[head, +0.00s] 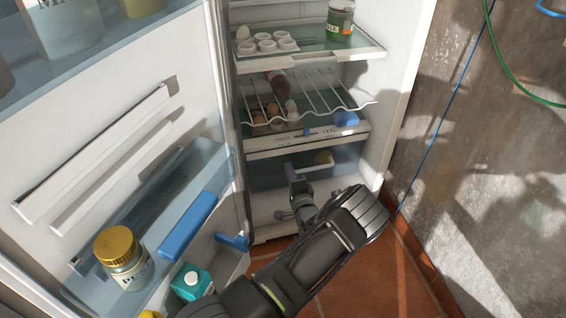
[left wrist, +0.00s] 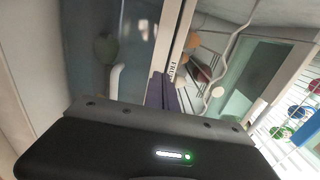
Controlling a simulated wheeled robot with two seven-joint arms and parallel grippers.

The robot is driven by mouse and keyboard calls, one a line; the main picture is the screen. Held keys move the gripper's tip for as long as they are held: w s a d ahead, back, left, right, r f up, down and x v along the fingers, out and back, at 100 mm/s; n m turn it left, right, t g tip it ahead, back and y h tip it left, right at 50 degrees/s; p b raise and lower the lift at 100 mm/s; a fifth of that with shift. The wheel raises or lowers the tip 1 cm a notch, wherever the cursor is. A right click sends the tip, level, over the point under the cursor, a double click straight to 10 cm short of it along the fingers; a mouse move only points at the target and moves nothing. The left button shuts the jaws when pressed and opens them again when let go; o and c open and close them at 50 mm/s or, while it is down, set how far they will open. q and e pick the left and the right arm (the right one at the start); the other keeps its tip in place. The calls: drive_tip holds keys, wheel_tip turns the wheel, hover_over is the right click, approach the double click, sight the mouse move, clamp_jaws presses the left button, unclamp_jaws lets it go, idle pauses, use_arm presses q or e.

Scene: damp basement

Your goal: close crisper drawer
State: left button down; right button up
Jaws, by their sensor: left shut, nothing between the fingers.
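The crisper drawer (head: 318,143) is low in the open fridge. It has a white, lettered top strip and a translucent front, with a yellow-green item (head: 323,157) behind it. Brown round items show above and behind the strip, so the drawer seems partly out; how far I cannot tell. The strip (left wrist: 176,45) and clear front (left wrist: 135,45) also fill the upper left wrist view. My left gripper (head: 293,175) is shut and empty, low in front of the drawer. Whether it touches the front is unclear. My right gripper is not in view.
A wavy wire shelf (head: 325,92) is above the drawer, and a shelf (head: 350,50) with eggs and a jar is higher. The open fridge door (head: 100,150) stands left, holding a gold-lidded jar (head: 124,266) and teal carton (head: 190,281). A wall (head: 490,150) is right.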

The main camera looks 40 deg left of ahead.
use_arm(q)
drive_tip(key=p+v, duration=0.2)
drive_tip(key=v, duration=0.5)
idle(0.4)
